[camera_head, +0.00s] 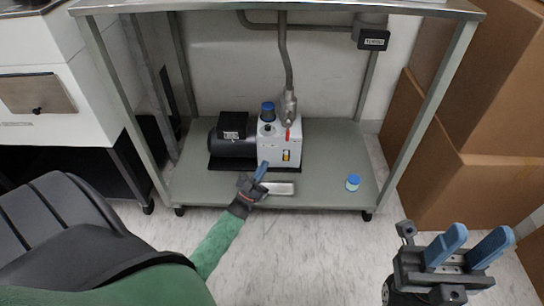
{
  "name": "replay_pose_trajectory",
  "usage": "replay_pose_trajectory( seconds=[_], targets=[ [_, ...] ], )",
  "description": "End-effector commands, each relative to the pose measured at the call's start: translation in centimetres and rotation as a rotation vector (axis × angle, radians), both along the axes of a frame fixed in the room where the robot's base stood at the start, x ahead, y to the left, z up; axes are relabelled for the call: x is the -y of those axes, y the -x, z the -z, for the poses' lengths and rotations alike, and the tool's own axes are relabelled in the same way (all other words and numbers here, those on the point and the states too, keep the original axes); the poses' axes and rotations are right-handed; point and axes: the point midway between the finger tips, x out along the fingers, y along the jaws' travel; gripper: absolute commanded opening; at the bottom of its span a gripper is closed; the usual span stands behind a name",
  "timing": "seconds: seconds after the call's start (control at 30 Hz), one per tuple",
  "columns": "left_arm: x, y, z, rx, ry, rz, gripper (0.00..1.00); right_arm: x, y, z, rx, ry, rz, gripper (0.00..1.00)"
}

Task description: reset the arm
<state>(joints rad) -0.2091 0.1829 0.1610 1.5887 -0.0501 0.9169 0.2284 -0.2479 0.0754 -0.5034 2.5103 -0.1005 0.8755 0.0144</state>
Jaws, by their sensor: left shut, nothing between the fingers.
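My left arm reaches in from the lower left in a green sleeve. My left gripper (262,171) is shut and empty, with its blue fingertips just in front of the vacuum pump (279,146) in this view. The pump is black and white and stands on the lower shelf of a metal cart (326,196). I cannot tell whether the fingers touch the pump or the shelf. My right gripper (480,236) is at the lower right, open and empty, with its two blue fingers apart over the floor.
A silver tray (280,188) lies on the shelf beside my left gripper. A small blue-lidded jar (353,182) stands to its right. A grey hose (287,60) rises from the pump. Cardboard boxes (455,180) stand at the right. Clear floor (310,255) lies in front.

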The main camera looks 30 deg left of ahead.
Motion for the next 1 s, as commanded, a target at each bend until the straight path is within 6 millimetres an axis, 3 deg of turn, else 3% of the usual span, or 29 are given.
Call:
replay_pose_trajectory(
  seconds=[0.1,0.3,0.8,1.0],
  targets=[
    [-0.2,2.0,-0.2,-0.001,0.0,0.0,0.0,0.2,0.1,-0.7,-0.004,-0.014,-0.003,0.36],
    [-0.5,4.1,-0.1,0.001,-0.001,0.001,0.0,0.4,0.3,-0.8,-0.011,-0.025,-0.009,0.36],
    [-0.6,4.5,0.0,-0.002,-0.043,-0.037,0.0,0.4,0.2,-1.2,0.0,-0.021,-0.011,0.36],
    [2.2,4.2,-5.5,0.081,-0.09,-0.036,0.0,0.4,0.2,-1.2,-0.001,-0.022,-0.011,0.36]
  ],
)
